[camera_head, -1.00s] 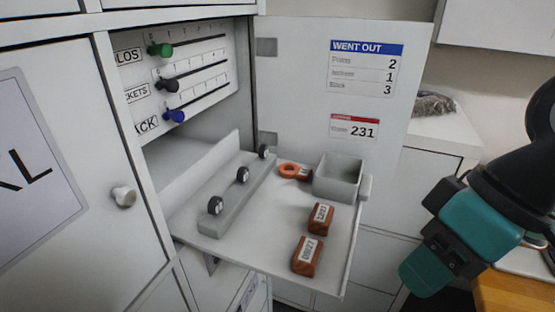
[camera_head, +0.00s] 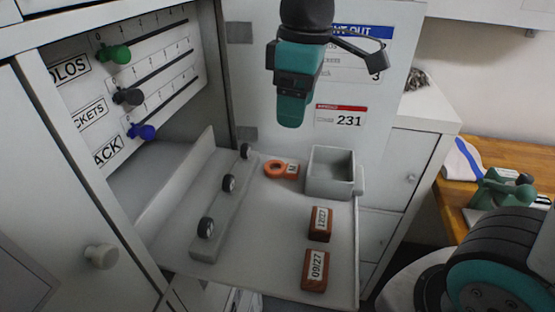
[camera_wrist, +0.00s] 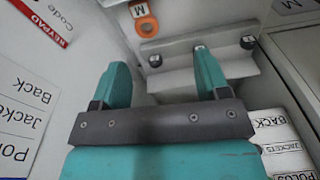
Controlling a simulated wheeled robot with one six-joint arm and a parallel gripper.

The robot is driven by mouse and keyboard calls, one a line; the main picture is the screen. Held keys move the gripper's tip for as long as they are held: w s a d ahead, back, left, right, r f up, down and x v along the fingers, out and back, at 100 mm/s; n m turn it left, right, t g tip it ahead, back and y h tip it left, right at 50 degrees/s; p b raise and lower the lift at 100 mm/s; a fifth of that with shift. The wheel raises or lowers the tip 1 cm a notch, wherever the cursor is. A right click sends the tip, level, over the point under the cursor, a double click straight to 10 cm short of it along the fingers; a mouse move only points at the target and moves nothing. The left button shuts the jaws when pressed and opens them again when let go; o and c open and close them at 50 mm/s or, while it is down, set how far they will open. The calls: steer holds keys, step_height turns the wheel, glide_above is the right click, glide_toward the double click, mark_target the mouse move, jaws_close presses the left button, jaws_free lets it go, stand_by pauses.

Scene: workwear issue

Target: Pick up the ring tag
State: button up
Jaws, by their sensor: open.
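The ring tag (camera_head: 267,171) is an orange ring with a white label end. It lies flat on the pulled-out shelf (camera_head: 270,230), between the grey rail and the grey bin. In the wrist view the ring tag (camera_wrist: 139,27) is near the top, beyond the fingertips, with its label reading M. My gripper (camera_head: 290,124) points down in front of the cabinet door, above and apart from the tag. In the wrist view my gripper (camera_wrist: 160,70) shows two teal fingers spread apart with nothing between them.
A grey rail with small dark knobs (camera_head: 228,184) runs along the left of the shelf. A grey open bin (camera_head: 334,188) stands right of the tag. Two brown labelled blocks (camera_head: 319,224) (camera_head: 315,270) lie nearer the front. The open door (camera_head: 245,80) stands behind my gripper.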

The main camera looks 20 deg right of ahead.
steer(key=w+d+r, duration=0.1)
steer(key=w+r, duration=0.1)
steer(key=w, duration=0.1)
steer(key=p, duration=0.3)
glide_above(291, 168)
steer(key=shift+n+h, duration=0.4)
steer(key=f, duration=1.1)
steer(key=shift+w+d+f, duration=0.15)
steer(key=shift+w+f, duration=0.1)
steer(key=f, duration=0.1)
steer(key=f+p, duration=0.1)
steer(key=f, duration=0.1)
steer(key=f+p, duration=0.1)
steer(key=shift+s+a+f, duration=0.2)
steer(key=shift+s+f, duration=0.1)
steer(key=shift+f, duration=0.55)
steer(key=c, duration=1)
